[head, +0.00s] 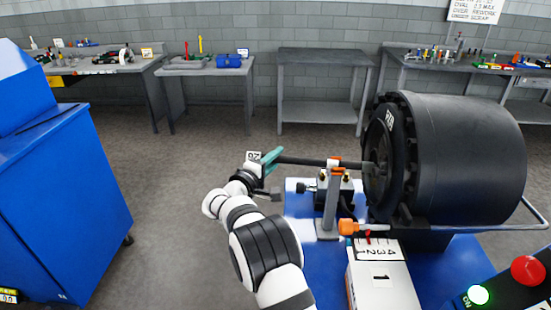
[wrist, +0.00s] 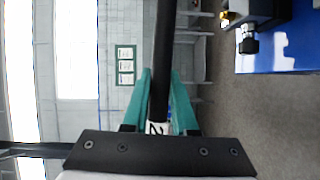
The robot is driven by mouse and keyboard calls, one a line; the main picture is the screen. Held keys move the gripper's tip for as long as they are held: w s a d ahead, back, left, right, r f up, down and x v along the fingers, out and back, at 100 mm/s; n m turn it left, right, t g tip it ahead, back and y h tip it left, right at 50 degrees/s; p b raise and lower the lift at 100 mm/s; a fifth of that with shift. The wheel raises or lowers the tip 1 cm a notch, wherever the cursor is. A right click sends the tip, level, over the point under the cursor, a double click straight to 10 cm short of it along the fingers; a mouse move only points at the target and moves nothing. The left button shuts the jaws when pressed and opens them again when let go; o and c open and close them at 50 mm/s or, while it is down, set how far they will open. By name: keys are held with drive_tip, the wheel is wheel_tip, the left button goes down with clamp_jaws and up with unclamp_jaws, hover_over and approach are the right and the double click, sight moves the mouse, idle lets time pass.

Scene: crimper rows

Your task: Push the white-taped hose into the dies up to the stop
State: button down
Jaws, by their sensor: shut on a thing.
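The black hose (head: 302,160) runs roughly level from my gripper (head: 270,159) to the round face of the black crimper (head: 455,155). White tape with dark marks (head: 253,156) shows at its near end, just behind my teal fingers. In the wrist view the hose (wrist: 163,45) lies between the two fingers (wrist: 159,90), with the white tape (wrist: 157,128) close to the palm. My gripper is shut on the hose. The hose's far end reaches the dies (head: 376,168) in the middle of the crimper face; how deep it sits, and the stop, I cannot see.
A grey post with an orange-topped rest (head: 333,165) stands under the hose before the crimper. A numbered white box (head: 380,285), a red button (head: 528,270) and a lit green button (head: 479,295) are in front. A blue cabinet (head: 60,200) stands left; floor between is clear.

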sight(306, 162)
drive_tip(key=shift+f+n+t, duration=0.3)
drive_tip(key=shift+f+n, duration=0.2)
drive_tip(key=shift+f, duration=0.4)
drive_tip(key=shift+d, duration=0.1)
drive_tip(key=shift+d+r, duration=0.15)
drive_tip(key=shift+d, duration=3.75)
drive_tip(key=shift+r, duration=0.15)
